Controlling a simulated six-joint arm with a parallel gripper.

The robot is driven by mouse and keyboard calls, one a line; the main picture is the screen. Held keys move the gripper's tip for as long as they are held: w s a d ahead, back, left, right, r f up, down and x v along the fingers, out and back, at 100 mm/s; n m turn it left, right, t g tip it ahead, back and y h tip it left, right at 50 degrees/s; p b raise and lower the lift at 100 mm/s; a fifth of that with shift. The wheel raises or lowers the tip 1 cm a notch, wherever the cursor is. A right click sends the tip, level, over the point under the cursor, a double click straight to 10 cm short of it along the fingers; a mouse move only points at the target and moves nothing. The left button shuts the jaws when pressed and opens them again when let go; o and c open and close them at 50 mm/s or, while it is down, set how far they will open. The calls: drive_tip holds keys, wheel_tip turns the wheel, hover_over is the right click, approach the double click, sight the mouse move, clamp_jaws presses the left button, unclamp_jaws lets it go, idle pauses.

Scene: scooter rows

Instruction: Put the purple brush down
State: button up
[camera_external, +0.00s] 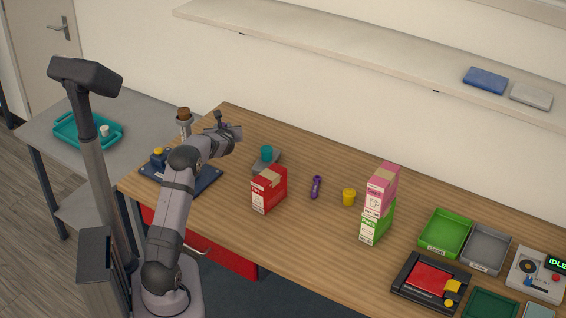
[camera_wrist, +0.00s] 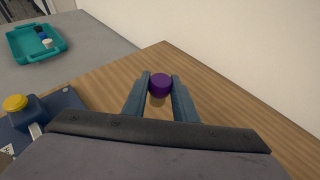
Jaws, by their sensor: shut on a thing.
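My gripper (camera_external: 229,129) is above the left end of the wooden table, near its back edge. In the wrist view my gripper (camera_wrist: 160,90) has its two fingers closed on the purple brush (camera_wrist: 160,84). Only its round purple end and a paler part below it show. The rest of the brush is hidden by the fingers. In the external view the held brush is too small to make out clearly.
A red carton (camera_external: 269,189), a slim purple object (camera_external: 316,187), a yellow cup (camera_external: 349,197) and stacked pink (camera_external: 382,188) and green cartons (camera_external: 377,222) stand mid-table. A blue board (camera_external: 205,180) lies left.

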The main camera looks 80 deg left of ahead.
drive_tip(key=shift+f, duration=4.35)
drive_tip(key=shift+f+b, duration=0.15)
drive_tip(key=shift+b, duration=0.15)
drive_tip(key=o, duration=1.1)
drive_tip(key=shift+d+r, duration=0.1)
drive_tip(key=shift+r, duration=0.1)
drive_tip(key=b+v, duration=0.2)
drive_tip(key=v, duration=0.9)
drive_tip(key=shift+d+r, duration=0.2)
drive_tip(key=shift+d, duration=0.15)
